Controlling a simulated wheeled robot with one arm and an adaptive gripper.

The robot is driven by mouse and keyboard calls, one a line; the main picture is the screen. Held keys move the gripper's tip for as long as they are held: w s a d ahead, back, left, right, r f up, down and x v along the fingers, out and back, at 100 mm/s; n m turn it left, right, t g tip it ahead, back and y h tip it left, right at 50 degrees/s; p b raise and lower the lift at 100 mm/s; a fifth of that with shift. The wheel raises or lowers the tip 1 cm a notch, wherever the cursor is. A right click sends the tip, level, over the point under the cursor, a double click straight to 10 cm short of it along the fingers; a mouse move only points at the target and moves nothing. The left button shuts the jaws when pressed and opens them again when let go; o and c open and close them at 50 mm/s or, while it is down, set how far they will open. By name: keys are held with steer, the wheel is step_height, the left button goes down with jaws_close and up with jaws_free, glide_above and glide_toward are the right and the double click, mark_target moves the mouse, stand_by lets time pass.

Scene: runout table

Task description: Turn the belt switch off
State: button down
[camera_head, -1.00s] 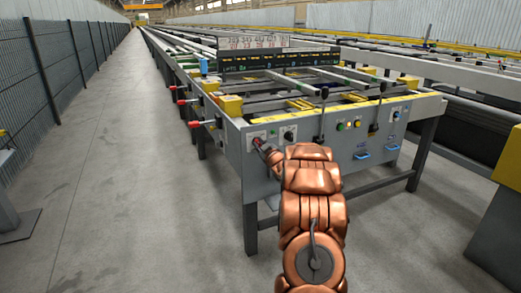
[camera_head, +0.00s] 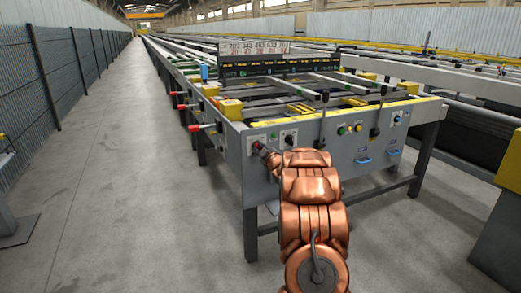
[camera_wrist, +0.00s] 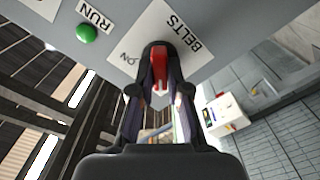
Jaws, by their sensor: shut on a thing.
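The belt switch (camera_wrist: 160,62) is a red handle on the end panel, in front of a white plate (camera_wrist: 135,55) lettered BELTS and ON. My gripper (camera_wrist: 160,88) is shut on the red handle, one dark finger on each side. The fingers hide part of the plate and of the handle, and I see no OFF mark. In the head view my gripper (camera_head: 261,149) reaches the left part of the grey end panel (camera_head: 290,165), with the copper arm behind it.
A green button (camera_wrist: 86,33) marked RUN is near the switch. A black knob (camera_head: 289,139) is on a plate to its right. Tall levers (camera_head: 321,120) and blue handles (camera_head: 363,160) are along the panel. Red-tipped handles (camera_head: 194,127) stick out at left. The left aisle floor (camera_head: 110,200) is clear.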

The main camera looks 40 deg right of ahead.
steer(key=c, duration=1.1)
jaws_free()
steer(key=shift+c, duration=0.2)
steer(key=v, duration=1.2)
